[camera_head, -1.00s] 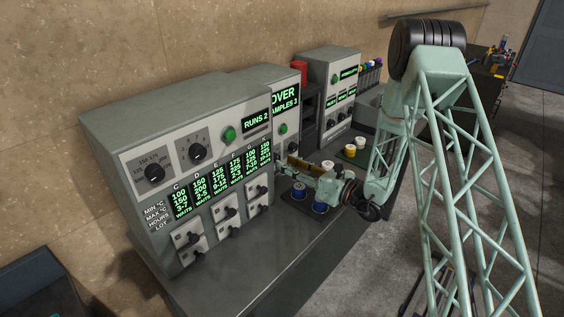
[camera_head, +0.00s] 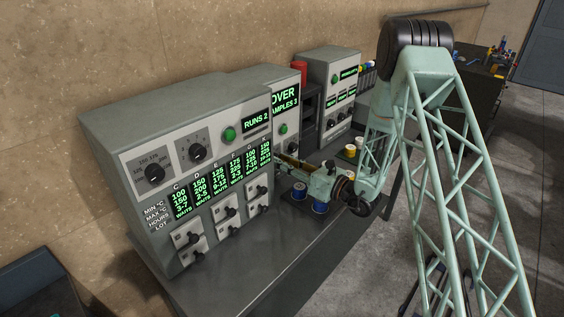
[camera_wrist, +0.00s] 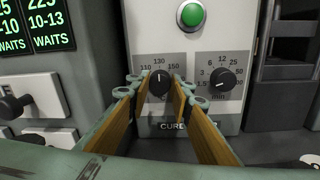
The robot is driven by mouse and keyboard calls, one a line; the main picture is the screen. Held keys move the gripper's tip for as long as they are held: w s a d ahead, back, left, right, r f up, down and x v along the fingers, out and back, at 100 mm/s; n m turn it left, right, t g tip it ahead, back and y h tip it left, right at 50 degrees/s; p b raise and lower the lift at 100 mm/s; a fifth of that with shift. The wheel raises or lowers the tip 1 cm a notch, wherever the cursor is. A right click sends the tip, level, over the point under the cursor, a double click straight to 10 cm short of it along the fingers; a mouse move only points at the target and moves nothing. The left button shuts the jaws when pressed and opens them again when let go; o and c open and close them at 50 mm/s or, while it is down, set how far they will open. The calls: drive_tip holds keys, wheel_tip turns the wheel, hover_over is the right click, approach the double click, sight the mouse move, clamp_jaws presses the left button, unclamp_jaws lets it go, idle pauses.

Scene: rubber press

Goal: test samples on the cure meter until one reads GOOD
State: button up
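The cure meter (camera_head: 292,145) is the narrow grey unit in the middle of the head view. Its green display partly reads "OVER" and "SAMPLES 3". In the wrist view, it has a green button (camera_wrist: 190,15), a temperature knob (camera_wrist: 160,83) and a minutes knob (camera_wrist: 222,80). My gripper (camera_wrist: 162,88) is open, with its wood-coloured fingers on either side of the temperature knob. I cannot tell whether they touch it. Two blue-marked samples (camera_head: 320,206) (camera_head: 299,190) stand on the bench below my gripper. White and yellow samples (camera_head: 350,151) stand further back.
A large control cabinet (camera_head: 195,165) with dials, switches and a "RUNS 2" display stands to the left. Another grey unit (camera_head: 333,85) stands beyond the cure meter, with a red object (camera_head: 299,72) near it. The bench front (camera_head: 250,270) is clear.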

drive_tip(key=shift+n+b, duration=0.5)
drive_tip(key=shift+b, duration=0.15)
drive_tip(key=n+b, duration=0.7)
drive_tip(key=b, duration=0.2)
drive_tip(key=shift+s, duration=0.1)
drive_tip(key=shift+n+h+b, duration=0.3)
drive_tip(key=shift+n+b, duration=0.05)
drive_tip(key=shift+n, duration=0.05)
drive_tip(key=shift+c, duration=0.2)
drive_tip(key=o, duration=0.9)
drive_tip(key=shift+v, duration=6)
drive_tip(key=shift+c, duration=0.8)
